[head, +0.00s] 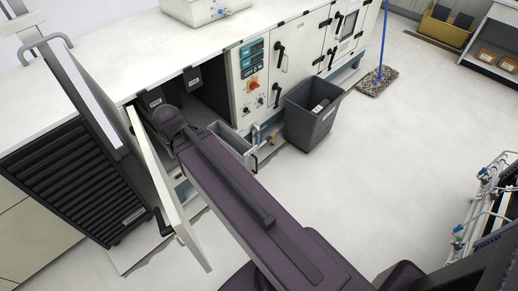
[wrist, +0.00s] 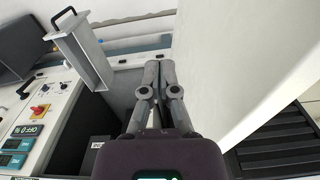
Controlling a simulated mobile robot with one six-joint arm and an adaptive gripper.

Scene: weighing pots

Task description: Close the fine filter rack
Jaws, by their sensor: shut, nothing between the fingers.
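A grey pull-out rack (head: 232,146) sticks out of the low open compartment in the white cabinet. It shows in the wrist view at upper left (wrist: 82,55), with a dark handle on its outer end. I cannot read a name on it, so I cannot tell if it is the fine filter rack. My gripper (wrist: 160,68) is shut and empty, between this rack and the open white door. It touches neither as far as I can see. In the head view my arm hides the fingers and part of the compartment.
The white door (head: 165,185) stands open left of my arm and fills the right of the wrist view (wrist: 220,75). Two dark labelled units (head: 155,100) (head: 193,79) hang in the compartment. A dark bin (head: 313,112) stands right of the rack.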

